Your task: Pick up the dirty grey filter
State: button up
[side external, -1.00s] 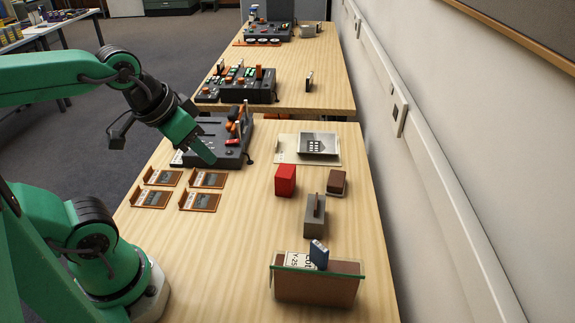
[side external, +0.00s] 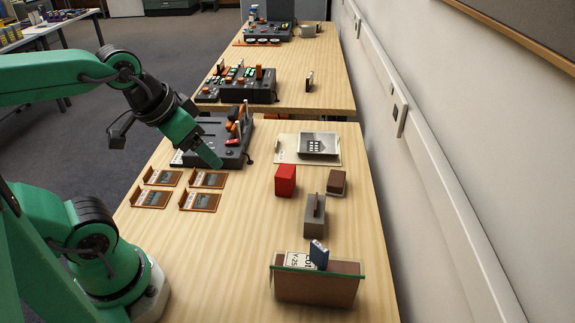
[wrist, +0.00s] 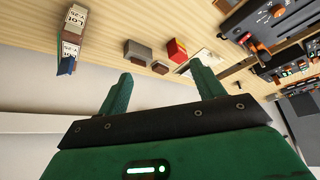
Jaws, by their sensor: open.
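No piece is plainly marked as the dirty grey filter. A grey block with a thin upright piece on top (side external: 315,221) stands right of the table's middle and also shows in the wrist view (wrist: 138,51). A dark control unit (side external: 228,157) at the table's far left end holds small upright orange and dark pieces, too small to tell apart. My gripper (side external: 214,163) hangs by the unit's near edge, apart from the grey block. In the wrist view its two fingers (wrist: 162,88) are spread with nothing between them.
A red block (side external: 286,180) and a brown block (side external: 337,182) stand near the grey block. Several brown trays (side external: 208,179) lie left. A brown box (side external: 315,285) with cards stands in front; a pale tray (side external: 319,143) lies behind. The table's centre is clear.

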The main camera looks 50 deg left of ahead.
jog(key=shift+w, duration=0.15)
jog(key=n+g, duration=0.6)
jog(key=n, duration=0.2)
send_over(316, 201)
jog(key=f, duration=1.4)
jog(key=shift+a+f, duration=0.2)
jog(key=shift+d+f, duration=0.1)
jog(key=shift+f, duration=0.1)
jog(key=shift+d+f, duration=0.1)
jog(key=shift+f, duration=3.8)
jog(key=c, duration=1.1)
